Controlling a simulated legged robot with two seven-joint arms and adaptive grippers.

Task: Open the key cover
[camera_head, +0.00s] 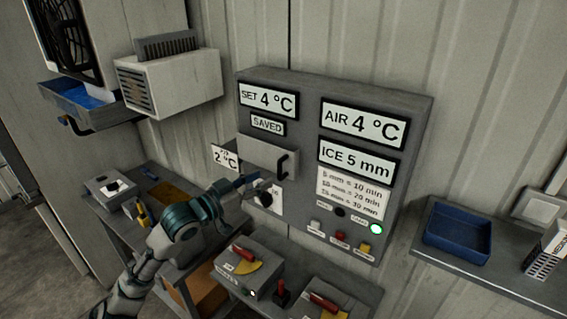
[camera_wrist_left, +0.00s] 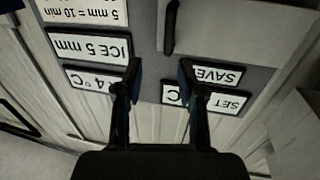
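The key cover (camera_head: 262,153) is a plain grey flap on the left of the grey control panel, below the "SAVED" label. It has a black bar handle (camera_head: 282,166) at its right end. My left gripper (camera_head: 257,182) is just below the cover, in front of the panel. In the left wrist view my gripper (camera_wrist_left: 160,72) is open, with its two dark fingers apart and nothing between them. There the handle (camera_wrist_left: 171,28) lies just beyond the fingertips, and the cover (camera_wrist_left: 235,28) fills the upper right. My right gripper is not in view.
A black knob (camera_head: 264,199) sits below the cover, close to my gripper. A green lamp (camera_head: 376,228) glows at the panel's lower right. Grey boxes with red handles (camera_head: 249,270) stand below. A blue tray (camera_head: 458,234) lies on the right shelf.

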